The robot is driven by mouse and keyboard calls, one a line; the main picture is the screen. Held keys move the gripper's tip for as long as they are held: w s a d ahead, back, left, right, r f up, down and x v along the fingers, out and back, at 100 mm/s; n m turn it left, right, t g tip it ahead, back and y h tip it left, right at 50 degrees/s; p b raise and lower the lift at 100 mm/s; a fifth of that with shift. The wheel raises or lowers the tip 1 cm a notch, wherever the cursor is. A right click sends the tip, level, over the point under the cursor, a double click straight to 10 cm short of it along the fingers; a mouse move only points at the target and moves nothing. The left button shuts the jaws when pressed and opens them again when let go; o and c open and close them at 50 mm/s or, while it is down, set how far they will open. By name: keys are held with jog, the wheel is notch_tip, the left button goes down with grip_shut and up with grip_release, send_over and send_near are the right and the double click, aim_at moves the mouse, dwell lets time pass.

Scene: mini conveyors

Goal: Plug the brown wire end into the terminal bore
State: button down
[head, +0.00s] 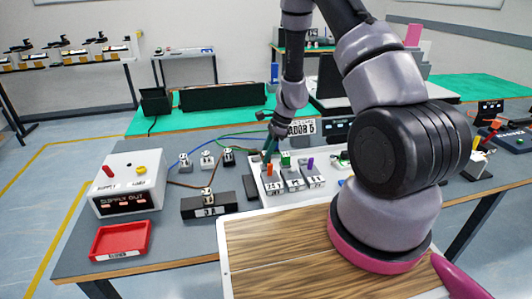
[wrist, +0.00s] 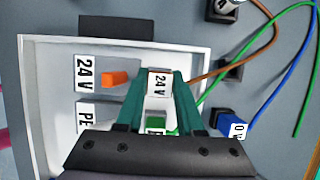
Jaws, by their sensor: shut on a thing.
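My gripper (head: 268,153) is low over the white terminal unit (head: 262,197) in the head view. In the wrist view its teal fingers (wrist: 160,85) are shut on the brown wire end (wrist: 158,84), which carries a white 24 V tag. The brown wire (wrist: 220,66) runs from there to the upper right. An orange lever (wrist: 115,78) beside a 24 V label (wrist: 86,74) is left of the fingers. A green lever (wrist: 156,125) shows between the fingers, nearer the palm. I cannot make out the terminal bore, or whether the wire end touches the unit.
A blue wire end (wrist: 228,122) tagged 0 V lies to the right of the fingers, with blue and green wires near it. A supply box (head: 130,184) and a red tray (head: 100,245) stand at the left.

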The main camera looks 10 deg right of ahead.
jog(key=shift+f, duration=0.85)
jog(key=shift+c, duration=2.2)
grip_release()
jog(key=v, duration=1)
jog(key=shift+d+r, duration=0.2)
jog(key=shift+r, duration=0.1)
